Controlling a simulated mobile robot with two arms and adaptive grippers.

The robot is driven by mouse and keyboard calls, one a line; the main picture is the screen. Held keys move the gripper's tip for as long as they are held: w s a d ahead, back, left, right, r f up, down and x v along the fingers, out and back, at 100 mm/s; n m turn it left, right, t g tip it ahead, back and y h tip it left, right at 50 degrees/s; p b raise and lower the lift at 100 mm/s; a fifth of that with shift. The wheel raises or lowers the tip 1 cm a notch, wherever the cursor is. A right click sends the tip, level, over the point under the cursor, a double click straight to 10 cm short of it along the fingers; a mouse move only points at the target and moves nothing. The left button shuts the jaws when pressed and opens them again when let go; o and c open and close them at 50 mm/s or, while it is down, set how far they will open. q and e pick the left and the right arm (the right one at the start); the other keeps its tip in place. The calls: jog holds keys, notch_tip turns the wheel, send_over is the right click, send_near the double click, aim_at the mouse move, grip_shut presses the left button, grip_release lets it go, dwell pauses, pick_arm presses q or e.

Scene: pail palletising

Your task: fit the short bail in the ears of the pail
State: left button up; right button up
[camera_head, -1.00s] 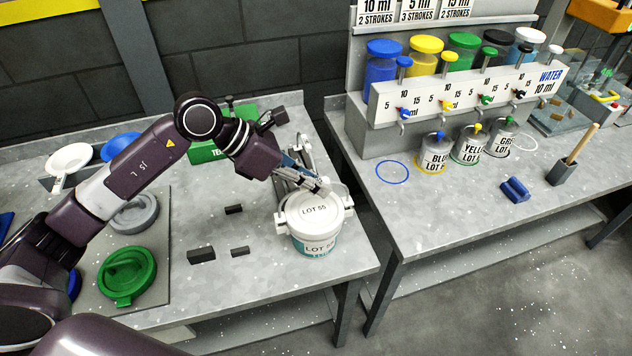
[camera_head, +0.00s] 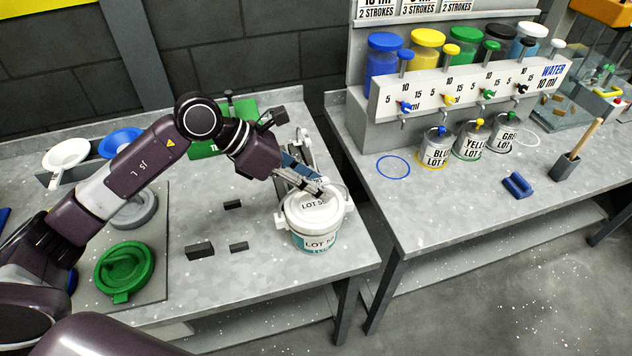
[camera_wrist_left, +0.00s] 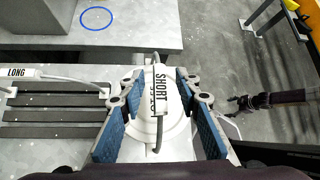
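A white pail (camera_head: 315,240) with a "LOT 55" lid stands at the right front of the left table, ears at its left and right. My left gripper (camera_head: 322,190) is just above the lid. In the left wrist view, the short bail (camera_wrist_left: 159,88), with its white "SHORT" grip and grey wire, lies between the fingers of my left gripper (camera_wrist_left: 159,82). Gaps show on both sides of the grip, so the fingers look open around it. I cannot tell whether the wire ends sit in the ears. My right gripper (camera_wrist_left: 245,104) is over the floor, its opening unclear.
Small dark blocks (camera_head: 200,250) and a green lid (camera_head: 124,270) are to the left. The right table carries paint pails (camera_head: 434,152) and a pump stand (camera_head: 385,108).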

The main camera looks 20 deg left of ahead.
pick_arm(q)
jog(key=shift+a+r, duration=0.1)
jog(key=shift+a, duration=0.05)
jog(key=v, duration=1.1)
jog(key=shift+s+a+r, duration=0.2)
jog(key=shift+a, duration=0.05)
